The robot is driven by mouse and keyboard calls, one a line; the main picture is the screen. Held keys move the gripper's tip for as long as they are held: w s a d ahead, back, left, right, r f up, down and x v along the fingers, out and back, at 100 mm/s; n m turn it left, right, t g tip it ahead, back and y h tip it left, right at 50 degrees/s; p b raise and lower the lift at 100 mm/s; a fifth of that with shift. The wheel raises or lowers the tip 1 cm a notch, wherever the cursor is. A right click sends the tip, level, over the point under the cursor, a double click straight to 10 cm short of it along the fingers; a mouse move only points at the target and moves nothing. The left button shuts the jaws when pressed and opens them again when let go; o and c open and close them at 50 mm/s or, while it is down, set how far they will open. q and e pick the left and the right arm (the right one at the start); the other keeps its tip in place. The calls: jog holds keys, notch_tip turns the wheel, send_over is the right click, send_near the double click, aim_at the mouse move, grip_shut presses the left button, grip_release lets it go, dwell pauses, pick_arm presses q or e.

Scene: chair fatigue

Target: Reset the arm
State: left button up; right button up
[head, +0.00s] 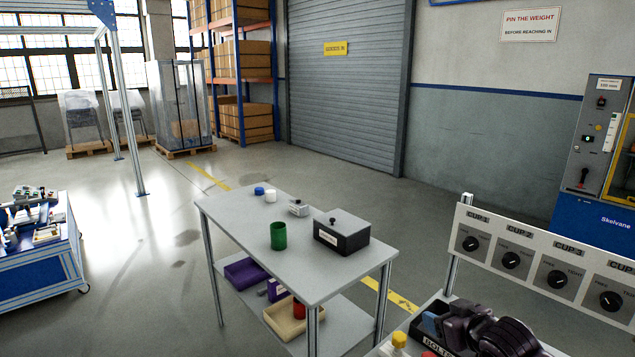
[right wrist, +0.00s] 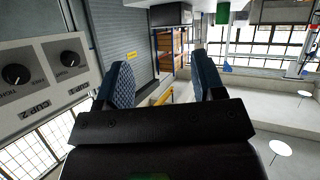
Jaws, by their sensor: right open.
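My right gripper (head: 432,325) is low at the right of the head view, its blue fingers pointing left, above a bench with a "BOLT" label. In the right wrist view its two fingers (right wrist: 163,80) stand apart with nothing between them. The arm behind it is dark and bulky, close to the knob panel (head: 545,262). The panel has several black knobs under "CUP" labels; two of them show upside down in the right wrist view (right wrist: 42,75). My left gripper is out of view.
A grey table (head: 240,218) holds a green cup (head: 278,236), a dark box (head: 342,232), a small white box and blue and white caps. Its lower shelf has bins. A blue machine (head: 600,215) stands at the right. A blue cart (head: 40,265) is at the left. Floor between is clear.

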jog(key=s+f+m+h, duration=0.1)
jog(key=s+f, duration=0.5)
jog(key=s, duration=0.5)
jog(key=s+f+m+h, duration=0.1)
jog(key=s+f, duration=0.5)
jog(key=s, duration=0.5)
jog(key=s+d+f+m+g+h, duration=0.1)
jog(key=s+f, duration=0.6)
jog(key=s, duration=0.4)
jog(key=shift+s, duration=0.35)
